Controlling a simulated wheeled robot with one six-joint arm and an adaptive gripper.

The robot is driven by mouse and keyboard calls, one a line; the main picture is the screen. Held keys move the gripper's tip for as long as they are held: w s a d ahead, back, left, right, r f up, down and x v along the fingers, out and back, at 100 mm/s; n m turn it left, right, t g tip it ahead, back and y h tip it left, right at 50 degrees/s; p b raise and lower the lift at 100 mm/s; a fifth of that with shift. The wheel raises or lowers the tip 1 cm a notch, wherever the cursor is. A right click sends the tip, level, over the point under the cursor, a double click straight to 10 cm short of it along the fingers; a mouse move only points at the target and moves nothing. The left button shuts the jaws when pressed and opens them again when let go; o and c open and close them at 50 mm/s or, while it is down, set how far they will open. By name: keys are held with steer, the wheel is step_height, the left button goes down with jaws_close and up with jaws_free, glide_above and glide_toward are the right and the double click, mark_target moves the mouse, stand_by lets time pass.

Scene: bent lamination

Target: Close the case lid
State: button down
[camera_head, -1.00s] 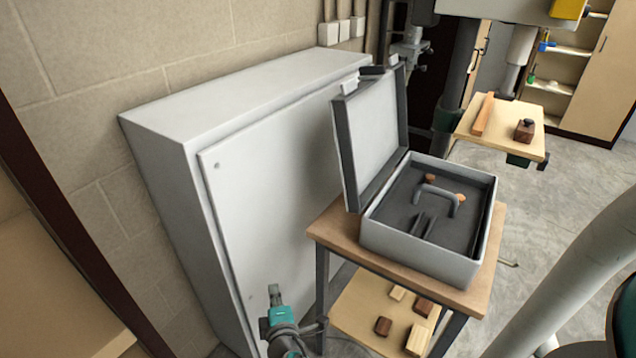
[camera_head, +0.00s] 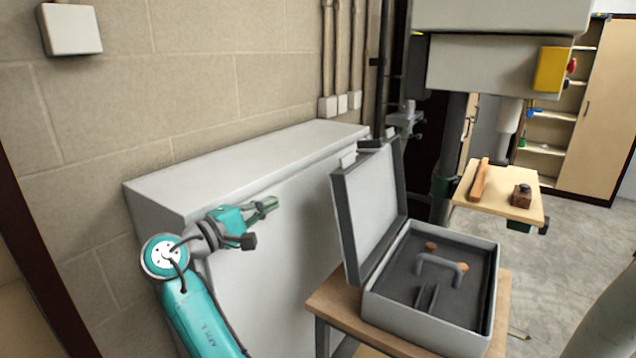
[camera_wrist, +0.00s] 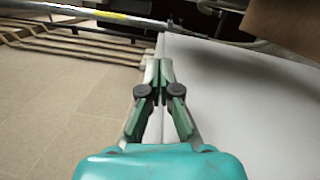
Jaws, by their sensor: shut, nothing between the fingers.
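The grey case (camera_head: 425,329) stands open on a small wooden-topped stand. Its lid (camera_head: 370,212) is raised, tilted slightly back, on the left side of the case. Inside the case lie a grey handle-shaped part (camera_head: 440,263) with orange-brown ends and two dark upright fins. My gripper (camera_head: 268,205) is in front of the pale cabinet, left of the lid and apart from it. It also shows in the wrist view (camera_wrist: 160,66), with its fingertips together and nothing between them. The case is not clearly seen in the wrist view.
The large pale cabinet (camera_head: 250,165) stands behind my arm, against the block wall. The stand's wooden top (camera_head: 335,300) shows around the case. A drill press table (camera_head: 500,205) with wooden pieces is at the right. Open floor lies beyond it.

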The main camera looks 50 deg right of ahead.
steer(key=s+d+r, duration=0.1)
steer(key=s+d, duration=0.2)
steer(key=d, duration=0.2)
steer(key=s+d+r+g, duration=0.1)
steer(key=s+d+r, duration=0.1)
steer(key=d, duration=0.3)
steer(key=shift+s+d+r+m, duration=0.15)
steer(key=shift+s+r+m, duration=0.05)
steer(key=shift+s+m, duration=0.2)
